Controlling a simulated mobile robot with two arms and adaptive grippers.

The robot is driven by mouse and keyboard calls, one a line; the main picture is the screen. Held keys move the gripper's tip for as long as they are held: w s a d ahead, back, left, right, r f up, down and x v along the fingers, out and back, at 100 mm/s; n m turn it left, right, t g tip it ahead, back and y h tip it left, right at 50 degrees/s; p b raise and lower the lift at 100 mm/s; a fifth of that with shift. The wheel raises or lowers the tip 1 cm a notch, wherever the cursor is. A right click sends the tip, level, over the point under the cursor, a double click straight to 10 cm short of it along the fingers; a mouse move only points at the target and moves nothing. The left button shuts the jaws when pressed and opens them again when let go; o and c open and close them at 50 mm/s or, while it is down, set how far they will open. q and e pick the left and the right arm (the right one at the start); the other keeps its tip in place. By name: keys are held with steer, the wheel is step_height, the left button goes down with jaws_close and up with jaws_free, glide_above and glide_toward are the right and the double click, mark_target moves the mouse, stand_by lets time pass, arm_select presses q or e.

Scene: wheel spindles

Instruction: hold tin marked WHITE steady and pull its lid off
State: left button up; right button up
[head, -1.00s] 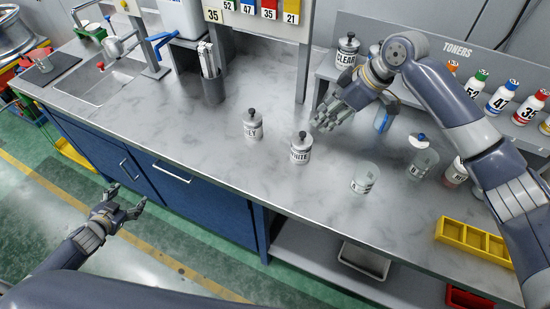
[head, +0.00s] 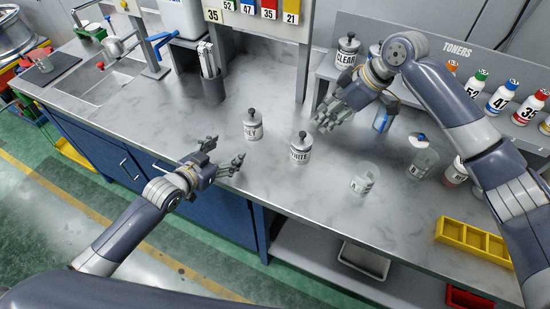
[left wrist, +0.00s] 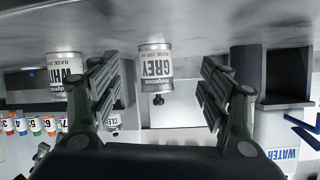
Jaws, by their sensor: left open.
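The tin marked WHITE (head: 300,154) stands upright on the grey worktop, with its lid and black knob (head: 301,136) on top. It also shows upside down at the left of the left wrist view (left wrist: 64,78), partly behind a finger. My left gripper (head: 227,152) is open and empty at the worktop's front edge, to the left of the WHITE tin and apart from it. My right gripper (head: 357,115) looks open and empty, above the worktop, behind and to the right of the tin. Neither gripper touches the tin.
A similar tin marked GREY (head: 252,130) stands left of the WHITE tin, between the fingers in the left wrist view. A clear beaker (head: 363,178) and a bottle (head: 422,163) stand to the right. A yellow tray (head: 452,232) sits at the front right. Worktop between WHITE tin and beaker is clear.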

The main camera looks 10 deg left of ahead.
mark_target(294, 151)
arm_select(q)
steer(key=s+d+r+h, duration=0.1)
steer(key=d, duration=0.3)
steer(key=d+r+m+g+h, duration=0.1)
steer(key=d, duration=0.4)
steer(key=s+d+g+h, duration=0.1)
steer(key=d, duration=0.4)
steer(key=shift+s+d+r+m, duration=0.2)
steer(key=shift+s+r+m, duration=0.1)
steer(key=shift+r+m, duration=0.1)
steer(key=shift+d+h, duration=0.3)
steer(key=shift+h, duration=0.1)
steer(key=x, duration=1)
steer(key=shift+w+f, duration=0.15)
steer(key=shift+w, duration=0.1)
steer(key=c, duration=1.3)
